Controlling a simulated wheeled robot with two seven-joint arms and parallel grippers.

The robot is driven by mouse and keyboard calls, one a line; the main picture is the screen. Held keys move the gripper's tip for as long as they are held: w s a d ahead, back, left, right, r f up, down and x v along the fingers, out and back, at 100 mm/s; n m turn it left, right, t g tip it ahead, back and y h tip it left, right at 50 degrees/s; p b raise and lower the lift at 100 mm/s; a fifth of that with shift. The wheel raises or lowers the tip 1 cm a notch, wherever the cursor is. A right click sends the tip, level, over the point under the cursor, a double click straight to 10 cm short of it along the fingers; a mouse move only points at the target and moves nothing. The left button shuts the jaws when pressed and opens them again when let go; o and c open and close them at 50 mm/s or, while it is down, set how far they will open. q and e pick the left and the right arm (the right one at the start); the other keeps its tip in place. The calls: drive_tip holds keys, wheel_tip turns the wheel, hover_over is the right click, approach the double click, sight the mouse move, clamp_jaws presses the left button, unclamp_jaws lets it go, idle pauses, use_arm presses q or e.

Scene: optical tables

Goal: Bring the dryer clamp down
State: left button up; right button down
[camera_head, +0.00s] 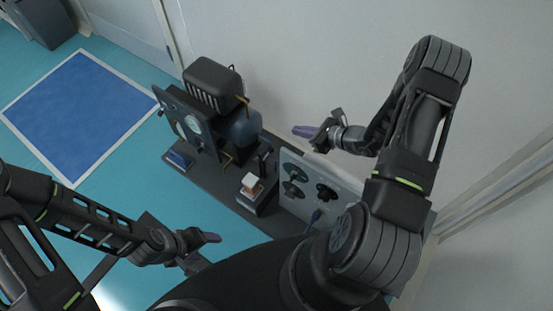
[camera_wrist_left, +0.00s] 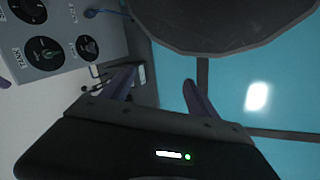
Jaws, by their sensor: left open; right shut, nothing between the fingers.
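A dryer-like dark assembly stands on the long dark bench in the head view. It has a black ribbed block (camera_head: 211,85) on top, a dark blue rounded vessel (camera_head: 240,127) below it and a panel with round gauges (camera_head: 190,124) at its left. I cannot tell for sure which part is the clamp. My left gripper (camera_head: 200,247) is open and empty, in front of the bench and apart from the assembly. Its two purple fingers also show spread in the left wrist view (camera_wrist_left: 160,93). My right gripper (camera_head: 308,132) is shut and empty, to the right of the vessel.
A light panel with several black knobs (camera_head: 326,192) stands on the bench's right part; it also shows in the left wrist view (camera_wrist_left: 62,42). A wall rises behind. Open floor with a blue mat (camera_head: 80,112) lies left.

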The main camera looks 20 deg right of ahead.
use_arm(q)
wheel_tip(320, 180, down, 24)
drive_tip(key=w+a+b, duration=0.1)
drive_tip(key=b, duration=2.1)
drive_tip(key=shift+w+a+t, duration=0.15)
drive_tip(key=shift+w+t, duration=0.05)
drive_tip(key=shift+t, duration=0.1)
use_arm(e)
wheel_tip(320, 180, down, 24)
drive_tip(key=shift+w, duration=0.1)
drive_tip(key=b+x, duration=0.4)
drive_tip(key=x, duration=0.6)
drive_tip(key=shift+a+f, duration=0.15)
drive_tip(key=shift+f, duration=0.05)
use_arm(q)
drive_tip(key=shift+y, duration=0.3)
drive_tip(key=f, duration=0.4)
drive_tip(key=shift+w+f, duration=0.1)
drive_tip(key=shift+w, duration=0.3)
use_arm(e)
drive_tip(key=r, duration=0.4)
drive_tip(key=shift+w+r, duration=0.25)
